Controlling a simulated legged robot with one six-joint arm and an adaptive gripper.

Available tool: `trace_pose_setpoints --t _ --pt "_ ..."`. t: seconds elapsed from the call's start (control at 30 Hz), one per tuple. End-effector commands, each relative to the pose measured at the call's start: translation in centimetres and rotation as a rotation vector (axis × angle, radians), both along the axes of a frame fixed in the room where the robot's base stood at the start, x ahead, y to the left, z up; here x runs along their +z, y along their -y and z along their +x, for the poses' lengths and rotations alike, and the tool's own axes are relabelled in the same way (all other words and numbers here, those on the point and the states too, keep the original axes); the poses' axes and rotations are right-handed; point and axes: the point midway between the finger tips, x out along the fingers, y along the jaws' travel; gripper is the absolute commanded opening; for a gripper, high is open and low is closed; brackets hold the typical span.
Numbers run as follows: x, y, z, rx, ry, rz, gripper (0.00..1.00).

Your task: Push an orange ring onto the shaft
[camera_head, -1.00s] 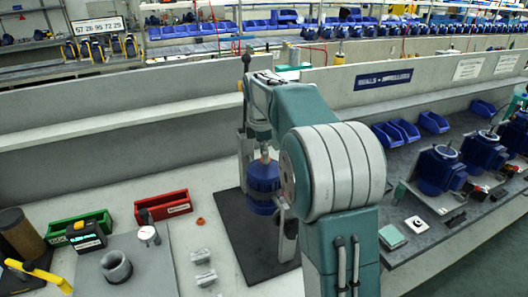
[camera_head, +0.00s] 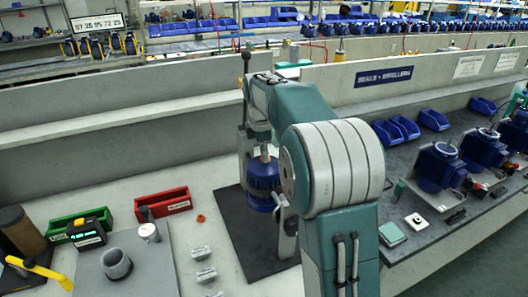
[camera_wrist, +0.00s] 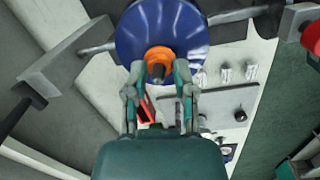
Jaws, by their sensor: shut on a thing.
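The blue pump motor (camera_head: 263,174) is held in a grey clamp stand on a dark mat. In the wrist view the motor's round blue face (camera_wrist: 140,27) has an orange ring (camera_wrist: 158,54) at its centre. The tip of the metal shaft (camera_wrist: 158,71) shows in the ring's opening, so the ring appears to be around the shaft. How far along the shaft it sits, I cannot tell. My gripper (camera_wrist: 158,74) is shut on the orange ring, with one finger at each side. In the head view my arm hides most of the gripper. Another orange ring (camera_head: 200,218) lies on the bench.
A red bin (camera_head: 163,206) and a green bin (camera_head: 80,224) stand on the bench at left. Several small grey blocks (camera_head: 201,253) lie left of the mat (camera_head: 237,232).

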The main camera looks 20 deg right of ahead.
Motion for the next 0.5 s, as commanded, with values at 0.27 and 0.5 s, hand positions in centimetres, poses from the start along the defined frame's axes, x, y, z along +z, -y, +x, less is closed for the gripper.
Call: trace_pose_setpoints --t 0.27,0.5 --pt "-0.42 -0.02 -0.06 0.000 -0.004 0.001 0.13" --pt "-0.41 -0.01 -0.05 0.000 -0.003 0.001 0.74"
